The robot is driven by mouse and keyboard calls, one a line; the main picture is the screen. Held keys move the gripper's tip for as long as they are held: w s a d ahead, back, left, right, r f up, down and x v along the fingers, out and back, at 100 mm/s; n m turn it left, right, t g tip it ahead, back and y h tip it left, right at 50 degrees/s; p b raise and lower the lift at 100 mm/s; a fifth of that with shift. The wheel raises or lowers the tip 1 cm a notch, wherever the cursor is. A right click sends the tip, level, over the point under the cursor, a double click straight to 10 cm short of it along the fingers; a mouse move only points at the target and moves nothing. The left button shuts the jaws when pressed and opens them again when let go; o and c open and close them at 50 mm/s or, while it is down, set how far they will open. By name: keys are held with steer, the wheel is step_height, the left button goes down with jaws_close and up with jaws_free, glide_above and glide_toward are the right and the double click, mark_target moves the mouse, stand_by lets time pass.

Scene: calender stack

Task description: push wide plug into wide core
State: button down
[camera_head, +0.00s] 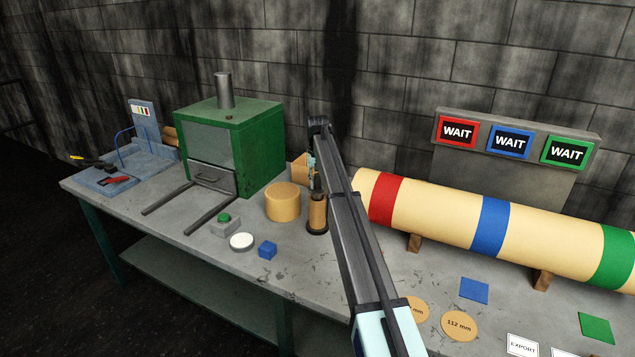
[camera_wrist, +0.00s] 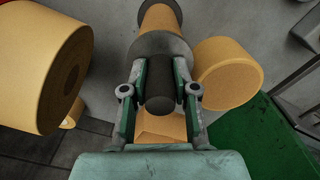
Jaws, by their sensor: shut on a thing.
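My gripper (camera_wrist: 160,100) is shut on the dark knob (camera_wrist: 160,90) of a plug. The plug's broad dark grey flange (camera_wrist: 158,45) is on the far side of the fingers. Beyond the flange, in line with it, is a brown-tan core (camera_wrist: 160,17). The flange covers the core's near end; I cannot tell how deep the plug sits. In the head view the core (camera_head: 317,213) stands upright on a dark base (camera_head: 317,229), with my gripper (camera_head: 315,186) directly above it, partly hidden by my arm.
A short tan cylinder (camera_head: 283,202) stands close to the core's left. The green oven (camera_head: 230,145) is behind it. A long banded roll (camera_head: 450,220) lies to the right.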

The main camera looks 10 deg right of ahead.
mark_target(317, 175)
steer(key=shift+f+b, duration=0.45)
steer(key=shift+f, duration=1.2)
steer(key=c, duration=0.8)
jaws_free()
steer(key=shift+o, duration=0.3)
steer(key=shift+o, duration=1.3)
steer(key=shift+r, duration=0.15)
steer(key=shift+r+p, duration=1.3)
steer(key=shift+r, duration=2.1)
